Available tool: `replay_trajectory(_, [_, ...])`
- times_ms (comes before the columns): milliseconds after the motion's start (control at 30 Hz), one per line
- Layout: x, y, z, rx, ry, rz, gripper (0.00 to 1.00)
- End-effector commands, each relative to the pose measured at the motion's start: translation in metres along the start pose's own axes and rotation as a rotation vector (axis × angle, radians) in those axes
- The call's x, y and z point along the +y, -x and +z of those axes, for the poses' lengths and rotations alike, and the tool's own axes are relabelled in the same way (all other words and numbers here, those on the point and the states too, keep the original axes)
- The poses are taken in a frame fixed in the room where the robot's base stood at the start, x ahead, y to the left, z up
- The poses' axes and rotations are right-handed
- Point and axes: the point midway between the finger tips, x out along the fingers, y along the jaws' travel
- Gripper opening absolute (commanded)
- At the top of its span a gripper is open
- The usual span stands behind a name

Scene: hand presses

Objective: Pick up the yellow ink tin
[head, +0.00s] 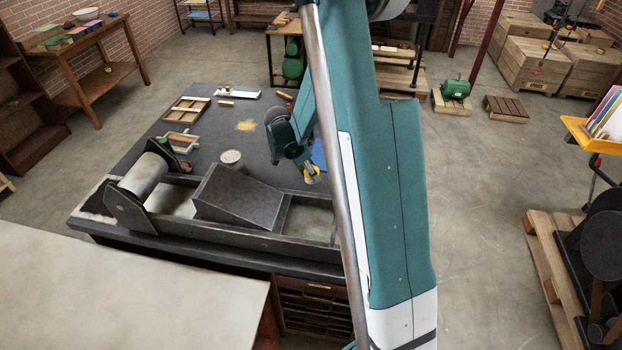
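A small yellow object, apparently the yellow ink tin (312,178), shows at the tip of my gripper (308,168) over the dark table (205,104). It sits just left of my large arm link, and my fingers partly cover it. I cannot tell whether the fingers touch it, close on it or only hang over it. My gripper points down and to the right. The finger opening is too small to make out.
A hand press with a metal roller (145,174) and a dark sloped block (240,197) fills the table's front. A round pale tin (231,157), a wooden frame (187,109), a yellow patch (246,125) and a blue item (319,153) lie behind it. My arm hides the table's right side.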

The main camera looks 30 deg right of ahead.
Motion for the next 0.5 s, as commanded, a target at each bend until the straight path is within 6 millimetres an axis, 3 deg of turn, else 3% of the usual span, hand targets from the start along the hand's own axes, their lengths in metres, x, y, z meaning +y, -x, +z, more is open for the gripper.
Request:
replay_trajectory(200, [0.000,0.025,-0.011,0.000,0.000,0.000,0.16])
replay_trajectory(500, [0.000,0.047,-0.019,0.000,0.000,0.000,0.16])
